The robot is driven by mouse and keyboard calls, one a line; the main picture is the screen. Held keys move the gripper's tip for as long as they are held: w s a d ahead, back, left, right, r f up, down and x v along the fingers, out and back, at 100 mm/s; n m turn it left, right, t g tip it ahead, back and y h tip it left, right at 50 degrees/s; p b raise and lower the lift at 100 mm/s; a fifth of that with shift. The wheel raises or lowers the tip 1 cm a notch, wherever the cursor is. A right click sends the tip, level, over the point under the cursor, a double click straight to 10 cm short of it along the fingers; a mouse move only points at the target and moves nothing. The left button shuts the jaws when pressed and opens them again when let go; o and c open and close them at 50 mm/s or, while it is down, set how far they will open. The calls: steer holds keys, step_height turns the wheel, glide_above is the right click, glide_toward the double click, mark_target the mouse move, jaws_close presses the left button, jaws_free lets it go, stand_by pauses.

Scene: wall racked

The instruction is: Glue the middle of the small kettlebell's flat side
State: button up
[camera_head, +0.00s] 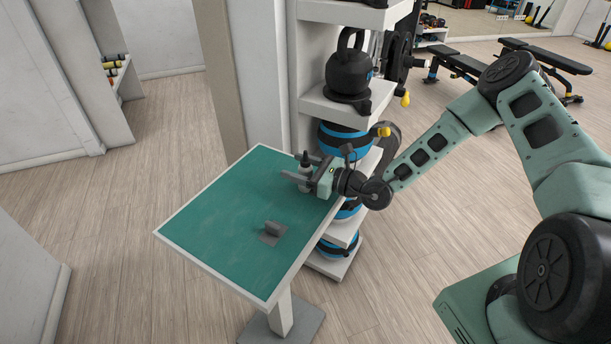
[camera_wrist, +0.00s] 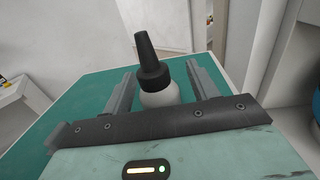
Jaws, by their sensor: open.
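A small glue bottle (camera_head: 305,170) with a white body and dark pointed nozzle stands upright at the table's right side. In the wrist view the bottle (camera_wrist: 161,97) is between the two grey fingers, with gaps on both sides. My gripper (camera_head: 289,165) is open around it. A small grey object (camera_head: 273,229) on a dark flat base lies on the table's near part; I cannot tell whether it is the small kettlebell or which side is flat. A large black kettlebell (camera_head: 350,72) stands on the rack shelf behind.
The green-topped table (camera_head: 215,215) with a white rim is otherwise clear. A white rack (camera_head: 312,100) with blue-black balls (camera_head: 338,143) stands close to the table's right edge, beside my arm. Benches (camera_head: 545,56) are far back right.

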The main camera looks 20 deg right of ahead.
steer(key=c, duration=1.2)
step_height(320, 180, up, 10)
steer(key=shift+r+b, duration=0.1)
steer(key=shift+b, duration=0.7)
steer(key=o, duration=0.3)
steer(key=shift+c, duration=1)
